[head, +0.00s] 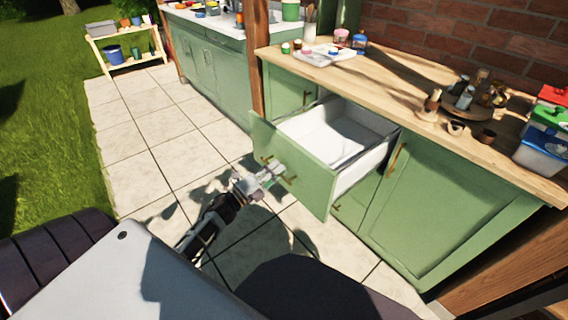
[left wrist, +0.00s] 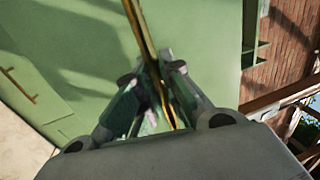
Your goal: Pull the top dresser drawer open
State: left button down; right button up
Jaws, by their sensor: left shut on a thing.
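The top drawer (head: 292,178) of the green dresser (head: 445,210) stands well open in the head view. Its white inside (head: 335,135) shows and looks empty. My left gripper (head: 270,171) is at the drawer's green front, on the brass handle (head: 284,172). In the left wrist view, the brass handle (left wrist: 142,30) runs between the two fingers of my left gripper (left wrist: 160,95), which are shut on it. Part of the handle is hidden by the fingers. My right gripper is not in view.
The wooden worktop (head: 400,85) holds a tray (head: 318,55), a round board with jars (head: 466,108) and stacked coloured boxes (head: 545,130). A wooden post (head: 257,70) stands left of the dresser. The paved floor (head: 150,140) left of the drawer is clear.

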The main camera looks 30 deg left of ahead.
pick_arm(q)
jog(key=v, duration=0.1)
jog(key=p+v, duration=0.1)
jog(key=v, duration=0.1)
jog(key=r+v, duration=0.1)
jog(key=v, duration=0.1)
jog(key=shift+s, duration=0.2)
jog(key=c, duration=1.6)
grip_release()
jog(key=shift+o, duration=0.3)
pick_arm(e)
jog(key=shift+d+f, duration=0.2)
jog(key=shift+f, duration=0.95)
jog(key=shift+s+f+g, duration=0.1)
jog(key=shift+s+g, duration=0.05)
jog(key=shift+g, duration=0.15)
pick_arm(q)
jog(key=shift+s+a, duration=0.1)
jog(key=v, duration=1.1)
jog(key=shift+s, duration=0.35)
